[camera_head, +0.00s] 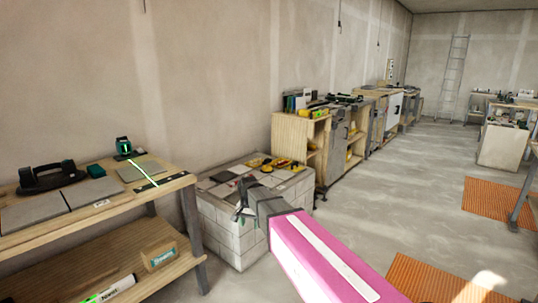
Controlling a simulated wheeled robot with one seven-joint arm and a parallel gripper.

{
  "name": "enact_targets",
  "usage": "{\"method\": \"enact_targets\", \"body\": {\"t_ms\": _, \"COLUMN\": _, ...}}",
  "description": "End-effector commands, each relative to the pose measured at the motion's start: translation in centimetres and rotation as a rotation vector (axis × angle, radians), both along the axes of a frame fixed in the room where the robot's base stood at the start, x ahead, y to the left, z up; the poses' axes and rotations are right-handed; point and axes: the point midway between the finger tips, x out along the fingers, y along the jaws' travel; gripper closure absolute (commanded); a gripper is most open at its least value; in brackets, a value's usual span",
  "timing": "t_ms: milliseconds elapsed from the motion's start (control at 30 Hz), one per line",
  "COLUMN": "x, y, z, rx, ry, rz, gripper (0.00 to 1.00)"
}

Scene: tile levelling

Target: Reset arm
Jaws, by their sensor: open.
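My gripper (241,206) is at the end of my pink and grey arm, in the middle of the head view. Its dark fingers are small in the picture and look apart, with nothing seen between them. It appears in front of the block-built stand (222,225), over its front edge in the picture; I cannot tell whether they touch. My arm reaches in from the lower right and hides part of the stand and floor.
A wooden workbench (110,210) at left holds grey tiles (32,213), a black handled tool (50,178) and a green laser level (124,148). A wooden cabinet (296,130) stands behind the block stand. Orange mats (490,198) lie at right. Grey floor (410,190) between is clear.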

Motion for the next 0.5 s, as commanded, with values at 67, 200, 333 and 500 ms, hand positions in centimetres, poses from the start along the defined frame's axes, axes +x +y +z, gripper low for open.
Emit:
{"method": "enact_targets", "body": {"t_ms": 67, "x": -1.8, "y": -4.6, "z": -1.6, "rx": 0.0, "ry": 0.002, "rz": 0.029, "gripper": 0.45}}
{"method": "enact_targets", "body": {"t_ms": 200, "x": -4.2, "y": -11.0, "z": -3.9, "rx": 0.0, "ry": 0.003, "rz": 0.095, "gripper": 0.45}}
{"method": "enact_targets", "body": {"t_ms": 333, "x": -7.0, "y": -16.6, "z": -5.7, "rx": 0.0, "ry": 0.002, "rz": 0.156, "gripper": 0.45}}
{"method": "enact_targets", "body": {"t_ms": 500, "x": -11.0, "y": -22.5, "z": -7.6, "rx": 0.001, "ry": 0.002, "rz": 0.231, "gripper": 0.45}}
